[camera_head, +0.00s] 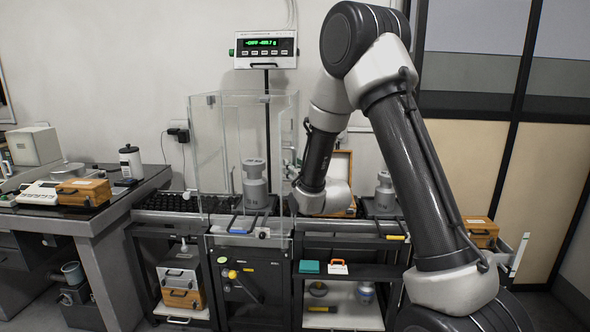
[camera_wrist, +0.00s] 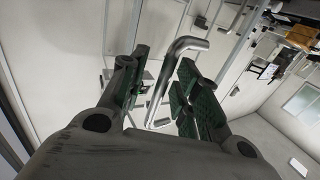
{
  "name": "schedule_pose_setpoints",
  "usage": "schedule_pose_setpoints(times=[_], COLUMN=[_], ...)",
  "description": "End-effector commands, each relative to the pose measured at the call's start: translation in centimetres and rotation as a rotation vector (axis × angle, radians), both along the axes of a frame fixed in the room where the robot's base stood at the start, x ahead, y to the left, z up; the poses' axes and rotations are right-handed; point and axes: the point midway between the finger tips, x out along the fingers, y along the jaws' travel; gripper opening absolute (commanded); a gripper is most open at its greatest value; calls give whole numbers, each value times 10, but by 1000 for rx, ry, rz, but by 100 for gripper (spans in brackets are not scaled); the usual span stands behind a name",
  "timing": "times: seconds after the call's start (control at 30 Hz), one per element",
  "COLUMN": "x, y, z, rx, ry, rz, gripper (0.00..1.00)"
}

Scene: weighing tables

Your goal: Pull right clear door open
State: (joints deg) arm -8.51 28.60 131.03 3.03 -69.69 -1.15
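The clear enclosure (camera_head: 222,150) stands on the middle table, with transparent panels around a grey metal weight (camera_head: 255,190). Its right clear side is partly behind my arm, and I cannot tell whether its door is open or shut. My gripper (camera_head: 291,172) is at the enclosure's right side and shows small there. In the wrist view, my gripper (camera_wrist: 165,98) is open. A bent metal bar handle (camera_wrist: 166,80) runs between its green-padded fingers, with visible gaps on both sides.
Another grey weight (camera_head: 385,190) stands right of my wrist, near an open wooden box (camera_head: 342,165). A side table (camera_head: 95,222) with instruments is at left. A shelf cart (camera_head: 340,270) stands below my forearm.

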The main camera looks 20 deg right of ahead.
Motion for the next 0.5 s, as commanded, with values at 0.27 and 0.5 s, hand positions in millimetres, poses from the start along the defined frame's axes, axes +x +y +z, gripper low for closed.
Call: schedule_pose_setpoints(times=[0.27,0.5], x=[-31,-67], y=[-3,-7], z=[0,0], rx=[0,0], ry=[1,0], rz=[1,1], gripper=[32,32])
